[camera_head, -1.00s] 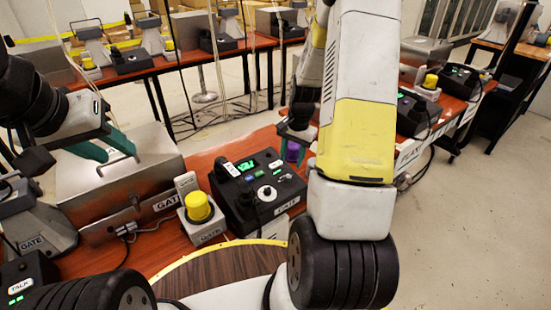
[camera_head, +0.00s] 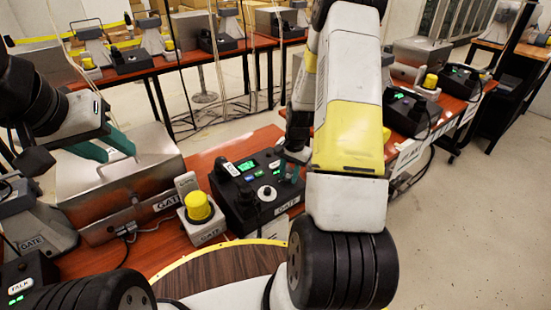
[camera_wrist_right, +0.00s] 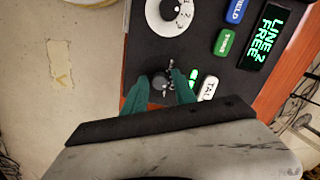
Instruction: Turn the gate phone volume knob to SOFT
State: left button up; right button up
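The gate phone (camera_head: 233,208) is a black box with a green-lit display, a white dial and a GATE label, on the red-brown table. In the right wrist view its panel shows the white numbered dial (camera_wrist_right: 170,14), coloured buttons, a lit display (camera_wrist_right: 264,37) and a small black knob (camera_wrist_right: 160,82). My right gripper (camera_wrist_right: 162,84) is at this knob, its teal fingertips apart on either side of it; firm contact cannot be made out. In the head view this gripper (camera_head: 294,170) is over the phone's right end, partly hidden by my arm. My left gripper (camera_head: 120,150) is open and empty over a metal case.
The metal case (camera_head: 115,180) stands left of the phone. A yellow button on a grey box (camera_head: 198,207) stands between them. A grey intercom (camera_head: 38,225) is at far left. More tables with similar phones stand behind and right.

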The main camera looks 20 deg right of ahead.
grip_shut()
jog(key=shift+n, duration=0.4)
jog(key=n, duration=0.3)
jog(key=shift+n+h, duration=0.3)
jog(key=shift+n, duration=1.7)
jog(key=shift+o, duration=1.7)
grip_release()
jog(key=shift+s, duration=0.1)
